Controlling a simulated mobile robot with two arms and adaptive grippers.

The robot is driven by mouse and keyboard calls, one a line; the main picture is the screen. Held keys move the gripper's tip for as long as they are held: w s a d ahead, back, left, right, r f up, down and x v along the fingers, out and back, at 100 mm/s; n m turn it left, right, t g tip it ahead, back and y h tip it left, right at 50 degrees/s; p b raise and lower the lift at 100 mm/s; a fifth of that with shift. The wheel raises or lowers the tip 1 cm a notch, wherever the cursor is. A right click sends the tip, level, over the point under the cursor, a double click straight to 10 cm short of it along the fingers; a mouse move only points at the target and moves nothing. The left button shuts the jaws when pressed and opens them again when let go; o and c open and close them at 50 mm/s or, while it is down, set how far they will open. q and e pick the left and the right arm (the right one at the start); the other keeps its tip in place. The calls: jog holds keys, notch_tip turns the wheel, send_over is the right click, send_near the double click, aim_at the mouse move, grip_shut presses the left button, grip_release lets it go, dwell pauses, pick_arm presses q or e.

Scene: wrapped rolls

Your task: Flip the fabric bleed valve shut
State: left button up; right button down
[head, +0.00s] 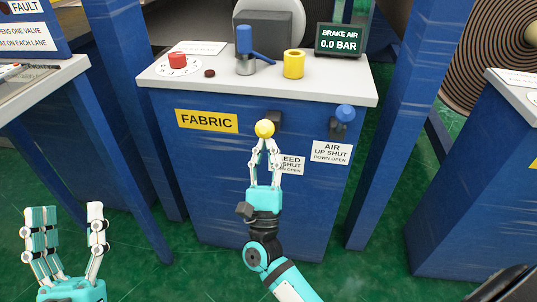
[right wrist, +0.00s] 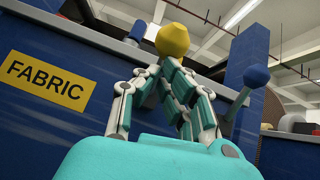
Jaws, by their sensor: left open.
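The bleed valve's yellow ball knob (head: 264,129) is on the front of the blue FABRIC cabinet, beside a dark bracket (head: 275,119). My right gripper (head: 265,142) has its fingers drawn together, tips right under the knob. In the right wrist view the yellow knob (right wrist: 172,40) sits just beyond the closed fingertips (right wrist: 163,68); I cannot tell whether they touch it. My left gripper (head: 68,212) is open and empty at the lower left, away from the cabinet.
The blue-knobbed AIR valve (head: 345,113) is right of the bleed valve, above its label (head: 331,153). The cabinet top (head: 210,87) holds a red button (head: 178,60), a blue-handled valve (head: 246,45), a yellow ring (head: 293,64) and a 0.0 BAR display (head: 339,39). Blue posts flank the cabinet.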

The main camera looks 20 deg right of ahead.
aim_at(267, 134)
pick_arm(q)
jog(key=w+f+g+y+p, duration=0.35)
jog(key=f+g, duration=0.35)
jog(key=f, duration=0.4)
pick_arm(e)
notch_tip(267, 134, up, 2)
jog(key=shift+w+r+m+g+y+p, duration=0.1)
jog(key=shift+r+m+g+y+p, duration=0.1)
jog(key=shift+g, duration=0.35)
jog(key=shift+r+m+g+y+p, duration=0.1)
jog(key=shift+g+p, duration=0.05)
jog(key=shift+g, duration=0.4)
jog(key=shift+w+d+r+p, duration=0.2)
jog(key=shift+r+p, duration=0.35)
jog(key=shift+p, duration=0.05)
pick_arm(q)
jog(key=s+a+f+g+y, duration=0.1)
jog(key=s+a+f+g, duration=0.1)
jog(key=f+g, duration=0.3)
jog(key=s+a+f+g+y, duration=0.1)
jog(key=s+a+f+g, duration=0.1)
jog(key=s+f+g, duration=0.2)
jog(key=shift+s+a+f+n+g, duration=0.35)
jog(key=shift+s+f, duration=0.35)
jog(key=shift+f, duration=1.05)
pick_arm(e)
jog(key=shift+w+r, duration=0.1)
jog(key=shift+r, duration=0.1)
pick_arm(q)
jog(key=shift+d, duration=0.1)
